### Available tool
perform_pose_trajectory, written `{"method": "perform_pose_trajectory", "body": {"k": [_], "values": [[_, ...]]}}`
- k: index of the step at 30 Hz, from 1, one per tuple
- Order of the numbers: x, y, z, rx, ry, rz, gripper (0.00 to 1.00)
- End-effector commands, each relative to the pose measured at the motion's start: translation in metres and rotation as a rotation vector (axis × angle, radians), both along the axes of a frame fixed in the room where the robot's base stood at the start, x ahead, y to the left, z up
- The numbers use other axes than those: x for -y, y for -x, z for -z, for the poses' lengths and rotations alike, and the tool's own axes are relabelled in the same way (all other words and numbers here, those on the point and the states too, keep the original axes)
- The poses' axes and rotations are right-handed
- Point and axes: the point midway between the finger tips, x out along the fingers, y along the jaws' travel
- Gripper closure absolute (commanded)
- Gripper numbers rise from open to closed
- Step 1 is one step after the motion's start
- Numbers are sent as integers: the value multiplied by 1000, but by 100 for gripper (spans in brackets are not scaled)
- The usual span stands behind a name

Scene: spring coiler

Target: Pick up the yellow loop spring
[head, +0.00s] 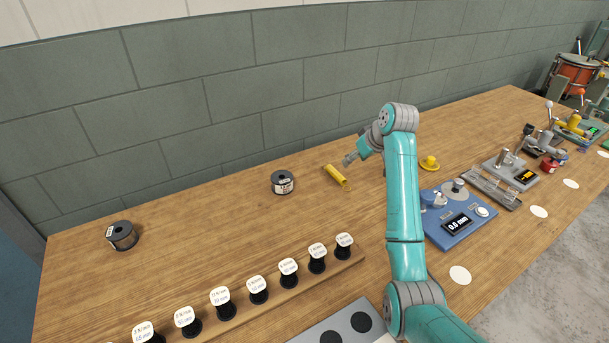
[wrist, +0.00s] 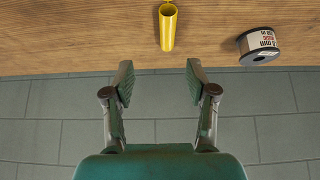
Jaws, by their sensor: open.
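The yellow loop spring (head: 336,176) appears as a short hollow yellow cylinder lying on the wooden bench; single coils cannot be made out.
A dark wire spool (head: 283,183) stands left of the spring and also shows in the wrist view (wrist: 259,46). Another spool (head: 122,236) is farther left. A rack (head: 237,318) of labelled black spools is in front. A blue gauge (head: 459,222) stands right. A grey block wall (head: 180,110) rises behind.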

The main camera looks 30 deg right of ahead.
Motion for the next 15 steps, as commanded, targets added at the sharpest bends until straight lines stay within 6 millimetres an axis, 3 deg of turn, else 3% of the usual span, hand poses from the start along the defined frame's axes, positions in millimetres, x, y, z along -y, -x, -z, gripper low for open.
{"method": "perform_pose_trajectory", "body": {"k": [5, 15], "values": [[10, 1, 16, -21, -4, 3, 43], [8, -23, 53, -19, -5, 3, 43]]}}
